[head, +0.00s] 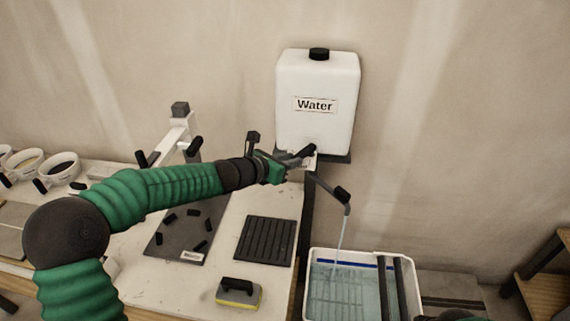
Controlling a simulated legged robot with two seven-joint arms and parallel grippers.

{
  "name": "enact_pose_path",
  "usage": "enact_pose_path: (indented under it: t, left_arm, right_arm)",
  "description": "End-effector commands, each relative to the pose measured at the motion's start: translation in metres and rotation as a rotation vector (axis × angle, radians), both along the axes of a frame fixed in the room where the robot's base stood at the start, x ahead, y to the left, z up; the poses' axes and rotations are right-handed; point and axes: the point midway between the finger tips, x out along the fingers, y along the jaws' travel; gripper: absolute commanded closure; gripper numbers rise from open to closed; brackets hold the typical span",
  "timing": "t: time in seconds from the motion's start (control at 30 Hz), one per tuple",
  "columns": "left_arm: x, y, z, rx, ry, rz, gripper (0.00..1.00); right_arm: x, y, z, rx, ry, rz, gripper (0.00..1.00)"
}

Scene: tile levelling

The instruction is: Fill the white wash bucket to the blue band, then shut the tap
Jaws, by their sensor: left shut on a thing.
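The white wash bucket (314,262) stands at the lower right, cut off by the bottom edge of the head view. Bluish water (345,290) lies in it, and the blue band (350,264) shows on its far inner wall above the water surface. A thin stream runs from the spout (341,200) into the bucket, so the tap is open. My left gripper (300,157) is at the tap below the white water tank (318,85), shut on the tap's dark handle. The fingers partly hide the tap. My right gripper is not in view.
Dark rollers (391,285) span the bucket's right side. A wooden bench (548,280) stands far right.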

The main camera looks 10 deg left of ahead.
Motion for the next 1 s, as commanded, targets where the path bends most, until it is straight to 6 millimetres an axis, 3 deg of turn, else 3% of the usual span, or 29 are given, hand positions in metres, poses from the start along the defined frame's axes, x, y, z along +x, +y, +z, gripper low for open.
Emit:
enact_pose_path:
  t: [0.17, 0.2, 0.37, 0.77, 1.0]
  left_arm:
    - [0.000, 0.000, 0.001, -0.002, -0.001, -0.002, 1.00]
    - [0.000, 0.000, 0.001, -0.001, -0.002, -0.001, 0.78]
    - [0.000, 0.000, 0.001, -0.001, -0.002, -0.001, 0.58]
    - [-0.009, 0.006, 0.006, 0.002, -0.003, 0.000, 0.58]
    - [-0.061, 0.033, 0.032, 0.007, -0.004, 0.003, 0.58]
  right_arm:
    - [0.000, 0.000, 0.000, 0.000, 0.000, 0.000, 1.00]
    - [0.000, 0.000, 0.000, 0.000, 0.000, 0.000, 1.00]
    - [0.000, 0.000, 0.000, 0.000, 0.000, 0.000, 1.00]
    - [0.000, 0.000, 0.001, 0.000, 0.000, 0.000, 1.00]
    - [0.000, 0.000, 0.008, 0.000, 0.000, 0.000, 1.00]
